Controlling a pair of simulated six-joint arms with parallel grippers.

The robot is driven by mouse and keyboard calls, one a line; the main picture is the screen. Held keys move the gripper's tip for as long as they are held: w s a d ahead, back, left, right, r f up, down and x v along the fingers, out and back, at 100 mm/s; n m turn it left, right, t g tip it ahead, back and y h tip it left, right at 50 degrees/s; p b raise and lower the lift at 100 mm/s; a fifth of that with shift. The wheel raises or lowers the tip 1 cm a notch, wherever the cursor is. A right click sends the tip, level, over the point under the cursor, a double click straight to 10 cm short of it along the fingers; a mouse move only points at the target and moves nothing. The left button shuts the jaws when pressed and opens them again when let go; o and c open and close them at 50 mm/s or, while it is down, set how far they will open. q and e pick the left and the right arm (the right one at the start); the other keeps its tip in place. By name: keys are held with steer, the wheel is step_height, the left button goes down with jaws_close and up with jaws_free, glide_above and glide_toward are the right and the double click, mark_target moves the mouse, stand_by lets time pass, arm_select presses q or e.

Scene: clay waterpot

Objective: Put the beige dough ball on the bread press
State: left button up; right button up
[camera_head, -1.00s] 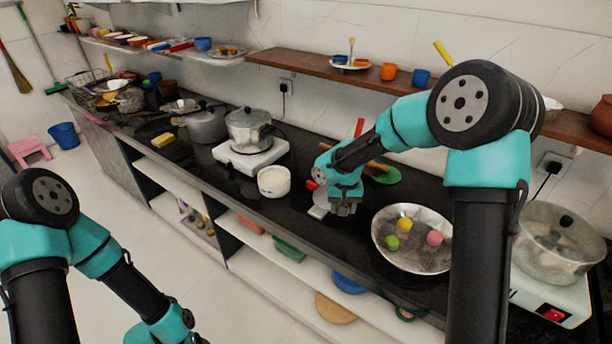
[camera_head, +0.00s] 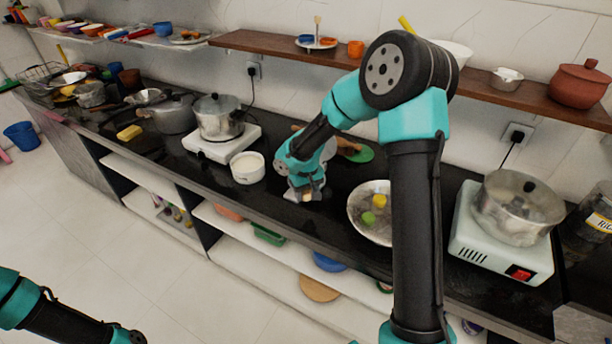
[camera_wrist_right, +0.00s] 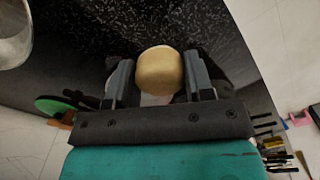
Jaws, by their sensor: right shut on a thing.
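My right gripper (camera_head: 306,194) is shut on the beige dough ball (camera_wrist_right: 160,70). In the right wrist view the ball sits between the two fingers, over the black counter. In the head view the ball shows only as a small pale patch under the gripper. A whitish surface shows just below the ball in the wrist view, mostly hidden by the gripper. I cannot tell whether the ball touches it. The bread press is not clearly visible; my right gripper and wrist cover that spot. My left arm shows at the lower left, but its gripper is out of view.
A steel bowl (camera_head: 357,214) with a yellow ball (camera_head: 380,200) and a green ball (camera_head: 368,218) stands right of the gripper, partly behind my arm. A white pot (camera_head: 247,168) stands to the left. A green-ended utensil (camera_head: 362,155) lies behind.

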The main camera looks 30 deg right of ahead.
steer(key=w+d, duration=0.2)
steer(key=w, duration=0.2)
steer(key=w+d+f, duration=0.1)
steer(key=w+d, duration=0.2)
steer(key=w, duration=0.1)
steer(key=w+d, duration=0.2)
steer(key=w, duration=0.2)
steer(key=shift+d+f, duration=0.15)
steer(key=shift+d, duration=0.05)
steer(key=shift+w+d, duration=0.1)
steer(key=shift+w, duration=0.05)
steer(key=shift+f, duration=1.8)
steer(key=o, duration=0.4)
steer(key=shift+f, duration=0.15)
steer(key=o, duration=0.5)
steer(key=shift+c, duration=0.2)
